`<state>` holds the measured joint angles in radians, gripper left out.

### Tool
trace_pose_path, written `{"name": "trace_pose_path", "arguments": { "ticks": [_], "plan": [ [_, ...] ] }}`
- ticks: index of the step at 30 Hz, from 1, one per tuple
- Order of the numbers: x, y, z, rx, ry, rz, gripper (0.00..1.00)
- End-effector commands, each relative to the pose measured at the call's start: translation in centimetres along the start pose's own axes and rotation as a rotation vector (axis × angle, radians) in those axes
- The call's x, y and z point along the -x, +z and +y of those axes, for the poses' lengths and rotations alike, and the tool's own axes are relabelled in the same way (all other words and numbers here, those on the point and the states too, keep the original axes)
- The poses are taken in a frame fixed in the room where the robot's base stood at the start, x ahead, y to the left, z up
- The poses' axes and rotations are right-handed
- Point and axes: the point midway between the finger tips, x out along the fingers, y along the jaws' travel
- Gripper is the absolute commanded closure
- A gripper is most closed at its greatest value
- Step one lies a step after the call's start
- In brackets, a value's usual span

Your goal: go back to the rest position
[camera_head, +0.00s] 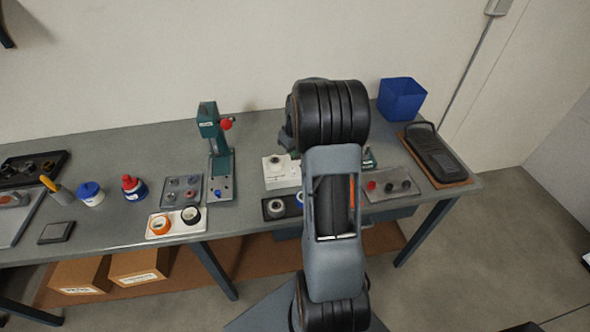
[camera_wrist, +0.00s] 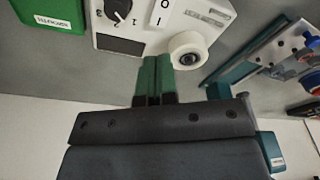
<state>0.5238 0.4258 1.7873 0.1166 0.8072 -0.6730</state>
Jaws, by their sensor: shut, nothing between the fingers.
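My gripper (camera_wrist: 154,80) shows in the wrist view with its two green fingers pressed together and nothing between them. The fingertips are close to a white box with a dial, a switch and a round knob (camera_wrist: 192,50); I cannot tell whether they touch it. In the head view my arm rises from the bottom centre over the workbench (camera_head: 130,225), and its dark links hide my gripper. The white box (camera_head: 283,172) shows in the head view just left of my arm.
A green press (camera_head: 216,150) stands left of the box. Trays, bottles and small parts lie along the bench. A blue bin (camera_head: 401,99) and a black case (camera_head: 437,152) are at the right end. Cardboard boxes (camera_head: 139,267) sit on the lower shelf.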

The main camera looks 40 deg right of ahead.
Motion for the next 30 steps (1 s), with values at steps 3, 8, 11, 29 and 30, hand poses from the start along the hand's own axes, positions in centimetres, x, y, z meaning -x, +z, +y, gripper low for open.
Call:
{"name": "trace_pose_path", "arguments": {
  "ticks": [3,8,11,29,30],
  "plan": [
    [0.0,0.0,0.0,0.000,0.000,0.000,1.00],
    [0.0,0.0,0.0,0.000,0.000,0.000,1.00],
    [0.0,0.0,0.0,0.000,0.000,0.000,1.00],
    [6.5,7.7,-11.6,-0.332,0.016,-0.057,1.00],
    [7.5,8.4,-13.0,-0.328,0.023,-0.041,1.00]
  ]
}}
